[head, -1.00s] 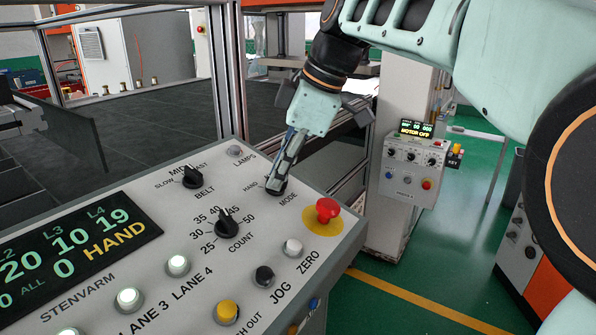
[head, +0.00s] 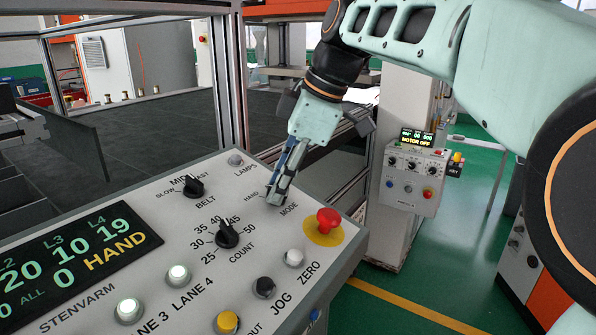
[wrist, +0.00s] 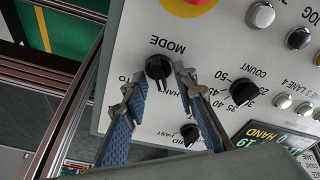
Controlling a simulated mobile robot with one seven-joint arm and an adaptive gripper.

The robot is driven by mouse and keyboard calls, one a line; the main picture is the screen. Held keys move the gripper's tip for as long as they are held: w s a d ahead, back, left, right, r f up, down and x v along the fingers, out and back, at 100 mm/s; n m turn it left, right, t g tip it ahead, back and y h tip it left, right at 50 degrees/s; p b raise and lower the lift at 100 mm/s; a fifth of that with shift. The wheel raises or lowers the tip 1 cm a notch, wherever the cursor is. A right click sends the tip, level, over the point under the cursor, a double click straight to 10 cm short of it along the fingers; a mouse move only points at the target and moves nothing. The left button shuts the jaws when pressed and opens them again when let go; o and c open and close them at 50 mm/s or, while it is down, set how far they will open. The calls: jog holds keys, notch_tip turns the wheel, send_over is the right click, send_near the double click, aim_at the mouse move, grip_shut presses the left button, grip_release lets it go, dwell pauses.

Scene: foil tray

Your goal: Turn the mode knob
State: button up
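The black mode knob (wrist: 158,68) sits on the light grey control panel (head: 180,235), beside the MODE label. In the wrist view it lies between the tips of my gripper (wrist: 159,75), with one finger on each side. The fingers are spread, and their blue pads show. A narrow gap seems to remain on each side of the knob; contact cannot be told. The display (head: 75,255) reads HAND in yellow.
A red emergency button (head: 328,221) on a yellow disc stands close to the right of my gripper. The count knob (head: 227,235) and belt knob (head: 193,187) are to the left. A frame post (head: 236,80) rises behind the panel.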

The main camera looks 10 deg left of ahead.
jog(key=v, duration=1.2)
